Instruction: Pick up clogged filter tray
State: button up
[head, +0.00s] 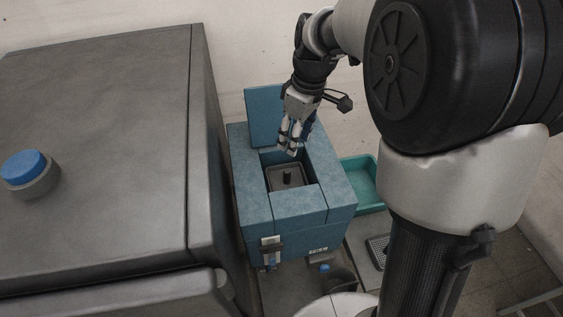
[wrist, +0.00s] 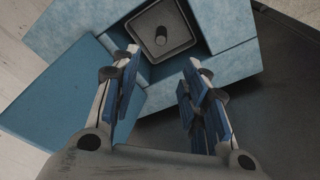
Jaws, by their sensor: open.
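A dark grey square filter tray (head: 283,180) with a black knob on top sits down inside the opening of a blue box. In the wrist view the tray (wrist: 149,39) and its upright knob show beyond my fingertips. My gripper (head: 290,150) is above the back part of the box opening, pointing down. In the wrist view my gripper (wrist: 160,68) is open, with its blue-padded fingers apart and nothing between them. The fingers are clear of the knob. Whether the tray is clogged cannot be told.
The blue box (head: 295,205) has its lid (head: 263,112) raised at the back and a latch (head: 270,250) in front. A large grey cabinet (head: 100,130) stands close on the left. A teal bin (head: 358,182) and a dark slotted tray (head: 378,253) lie to the right.

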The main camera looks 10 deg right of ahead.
aim_at(288, 171)
jog(key=f, duration=0.6)
jog(key=w+a+f, duration=0.1)
jog(key=f, duration=0.3)
notch_tip(288, 171, down, 4)
jog(key=shift+a+f, duration=0.1)
jog(key=shift+w+f, duration=0.15)
jog(key=shift+f, duration=0.35)
jog(key=shift+c, duration=0.5)
jog(key=shift+r, duration=0.1)
grip_shut()
